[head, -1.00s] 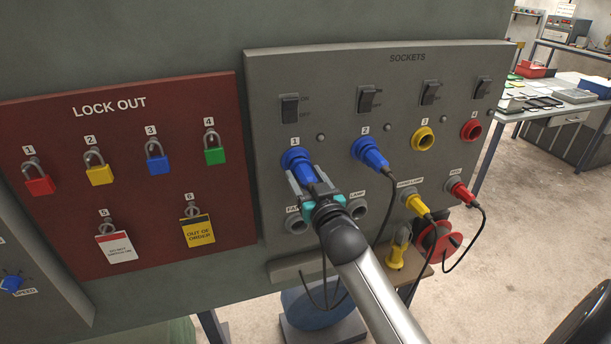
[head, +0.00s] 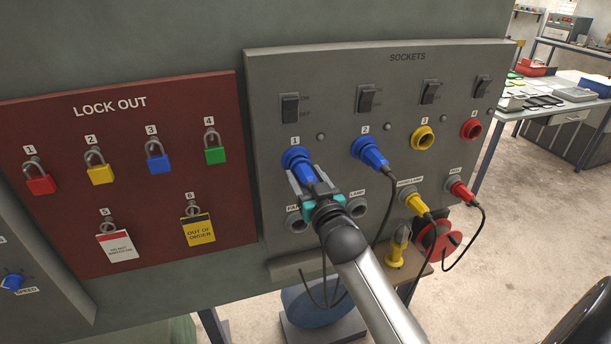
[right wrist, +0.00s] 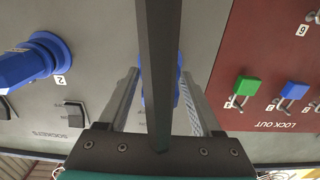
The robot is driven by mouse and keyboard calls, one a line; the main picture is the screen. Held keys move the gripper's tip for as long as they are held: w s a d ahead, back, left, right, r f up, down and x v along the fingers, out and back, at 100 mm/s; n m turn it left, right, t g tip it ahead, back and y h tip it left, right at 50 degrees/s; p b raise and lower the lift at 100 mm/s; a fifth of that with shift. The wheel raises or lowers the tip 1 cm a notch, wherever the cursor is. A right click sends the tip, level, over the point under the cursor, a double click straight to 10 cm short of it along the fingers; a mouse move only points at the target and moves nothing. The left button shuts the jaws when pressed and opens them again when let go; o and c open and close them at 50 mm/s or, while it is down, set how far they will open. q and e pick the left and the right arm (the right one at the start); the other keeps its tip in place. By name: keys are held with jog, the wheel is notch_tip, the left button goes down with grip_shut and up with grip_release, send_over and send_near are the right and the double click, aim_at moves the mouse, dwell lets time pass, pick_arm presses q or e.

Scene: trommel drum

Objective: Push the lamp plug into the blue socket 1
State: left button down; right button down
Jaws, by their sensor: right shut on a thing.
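The blue socket 1 (head: 293,156) is at the upper left of the grey sockets panel (head: 440,75). A blue plug (head: 308,176) sits at its mouth, in line with it; how deep it is in I cannot tell. My right gripper (head: 309,184) is shut on this plug, just below and in front of the socket. A dark cable hangs below the gripper. In the right wrist view, blue (right wrist: 176,85) shows between the fingers, mostly hidden by a dark bar. My left gripper is not in view.
A blue plug (head: 373,156) with a cable is in socket 2, close on the right. Yellow socket 3 (head: 422,139) and red socket 4 (head: 470,130) are empty. A yellow plug (head: 417,204) and a red plug (head: 462,192) sit lower right. The red lockout board (head: 150,195) is on the left.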

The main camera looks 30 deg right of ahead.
jog(key=shift+w+d, duration=0.1)
jog(key=shift+w, duration=0.35)
grip_release()
dwell(0.3)
jog(key=shift+s+f, duration=0.1)
jog(key=shift+s, duration=0.5)
jog(key=v, duration=1.4)
jog(key=shift+b, duration=0.45)
